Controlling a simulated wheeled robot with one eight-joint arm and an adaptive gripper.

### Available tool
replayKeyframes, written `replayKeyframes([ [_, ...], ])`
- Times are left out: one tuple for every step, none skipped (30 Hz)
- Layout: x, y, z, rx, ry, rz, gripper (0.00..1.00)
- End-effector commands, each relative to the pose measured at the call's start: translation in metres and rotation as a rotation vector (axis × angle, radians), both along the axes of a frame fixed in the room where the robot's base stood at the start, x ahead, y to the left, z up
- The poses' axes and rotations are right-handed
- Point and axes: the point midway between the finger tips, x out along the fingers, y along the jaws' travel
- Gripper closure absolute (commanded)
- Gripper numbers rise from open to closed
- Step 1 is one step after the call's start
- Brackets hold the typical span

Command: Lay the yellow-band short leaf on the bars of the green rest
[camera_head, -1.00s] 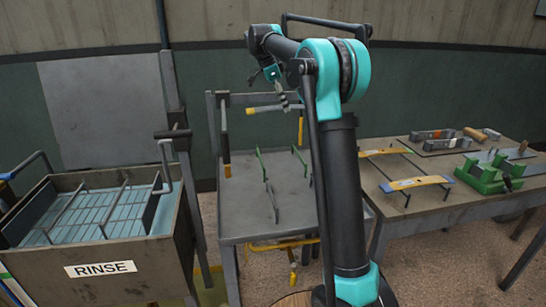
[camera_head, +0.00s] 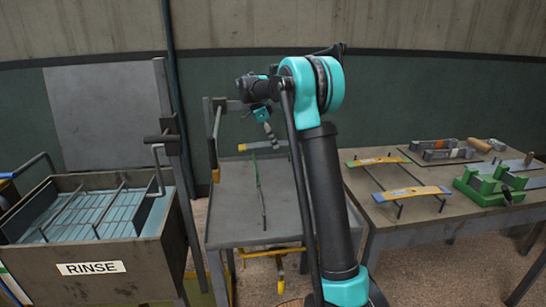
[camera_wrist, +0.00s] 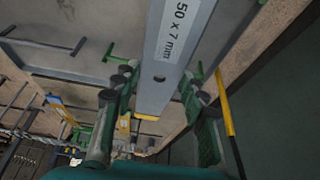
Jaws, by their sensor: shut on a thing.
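The yellow-band short leaf (camera_wrist: 161,98) is a flat grey strip with a printed "50 x 7 mm" label and a yellow end, held between my gripper's fingers (camera_wrist: 160,82). In the head view my gripper (camera_head: 268,132) holds the leaf (camera_head: 260,146) roughly level, its yellow end to the left. The green rest (camera_head: 259,190) stands on the grey table below, its thin bars showing beneath the leaf. A green bar end (camera_wrist: 112,48) shows left of the leaf in the wrist view. I cannot tell whether the leaf touches the bars; my arm hides part of the rest.
The rinse tank (camera_head: 90,268) stands left of the grey table (camera_head: 228,205). An upright bar (camera_head: 215,150) rises at the grey table's left edge.

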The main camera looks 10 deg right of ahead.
Motion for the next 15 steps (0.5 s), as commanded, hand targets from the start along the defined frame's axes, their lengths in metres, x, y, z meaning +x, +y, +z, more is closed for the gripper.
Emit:
replayKeyframes([
  [0.000, 0.000, -0.009, -0.001, 0.000, 0.000, 1.00],
  [0.000, 0.000, -0.014, -0.001, 0.000, 0.000, 1.00],
  [0.000, 0.000, -0.020, -0.001, 0.000, 0.000, 1.00],
  [0.000, 0.000, -0.024, -0.001, 0.000, 0.000, 1.00],
  [0.000, 0.000, -0.027, -0.001, 0.000, 0.000, 1.00],
  [0.000, 0.000, -0.030, -0.001, 0.000, 0.000, 1.00],
  [0.000, 0.000, -0.032, -0.001, 0.000, 0.000, 1.00],
  [0.000, 0.000, -0.033, -0.001, 0.000, 0.000, 1.00],
  [0.000, 0.000, -0.034, -0.001, 0.000, 0.000, 1.00],
  [0.000, 0.000, -0.035, -0.001, 0.000, 0.000, 1.00],
  [0.000, 0.000, -0.037, -0.001, 0.000, 0.000, 1.00],
  [0.000, 0.000, -0.039, -0.001, 0.000, 0.000, 1.00],
  [0.000, 0.000, -0.041, -0.001, 0.000, 0.000, 1.00],
  [0.000, 0.000, -0.044, -0.001, 0.000, 0.000, 1.00],
  [0.000, 0.000, -0.049, -0.001, 0.000, 0.000, 1.00],
])
